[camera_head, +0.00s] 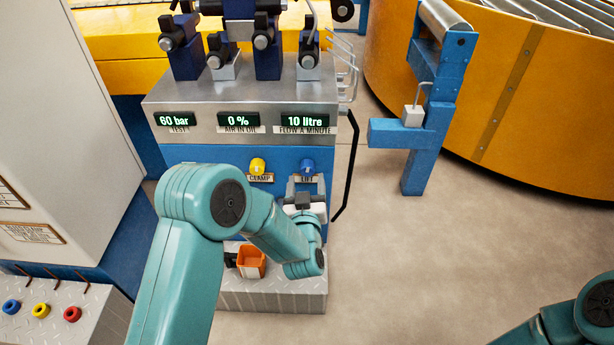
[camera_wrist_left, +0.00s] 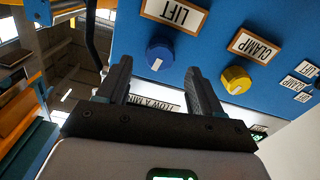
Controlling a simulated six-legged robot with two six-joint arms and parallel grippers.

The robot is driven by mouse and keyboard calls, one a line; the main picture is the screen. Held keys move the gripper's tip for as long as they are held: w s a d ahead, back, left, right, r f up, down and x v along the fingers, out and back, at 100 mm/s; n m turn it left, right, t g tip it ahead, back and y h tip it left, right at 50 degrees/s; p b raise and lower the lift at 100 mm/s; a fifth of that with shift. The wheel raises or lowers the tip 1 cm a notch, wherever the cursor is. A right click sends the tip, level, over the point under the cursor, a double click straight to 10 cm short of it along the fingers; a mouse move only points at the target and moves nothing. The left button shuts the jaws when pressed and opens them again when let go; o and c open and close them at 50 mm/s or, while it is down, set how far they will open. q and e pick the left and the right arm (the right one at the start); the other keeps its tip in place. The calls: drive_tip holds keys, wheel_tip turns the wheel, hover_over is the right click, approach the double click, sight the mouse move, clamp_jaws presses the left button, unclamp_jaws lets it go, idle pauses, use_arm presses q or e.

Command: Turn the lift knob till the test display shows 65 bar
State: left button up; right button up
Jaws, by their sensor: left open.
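The blue lift knob (camera_head: 307,167) is on the blue front panel, above its LIFT label. It also shows in the left wrist view (camera_wrist_left: 160,54), with a pale mark on its face. My left gripper (camera_head: 306,184) is open just in front of the knob. In the left wrist view my left gripper (camera_wrist_left: 158,72) has its fingertips apart, with the knob in line with the gap and no contact visible. The test display (camera_head: 174,120) reads 60 bar. My right gripper is out of view; only part of that arm shows.
The yellow clamp knob (camera_head: 258,166) sits left of the lift knob. Other displays read 0 % (camera_head: 239,120) and 10 litre (camera_head: 304,121). A black bent handle (camera_head: 348,170) runs along the panel's right side. An orange box (camera_head: 251,261) stands on the ledge below.

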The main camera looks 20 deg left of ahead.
sight(307, 172)
use_arm(q)
drive_tip(key=x, duration=0.4)
drive_tip(key=shift+w+b, duration=0.1)
drive_tip(key=shift+b, duration=0.25)
drive_tip(key=c, duration=1.1)
drive_tip(key=shift+o, duration=0.2)
drive_tip(key=shift+m, duration=1.4)
drive_tip(key=o, duration=1.1)
drive_tip(key=shift+c, duration=0.2)
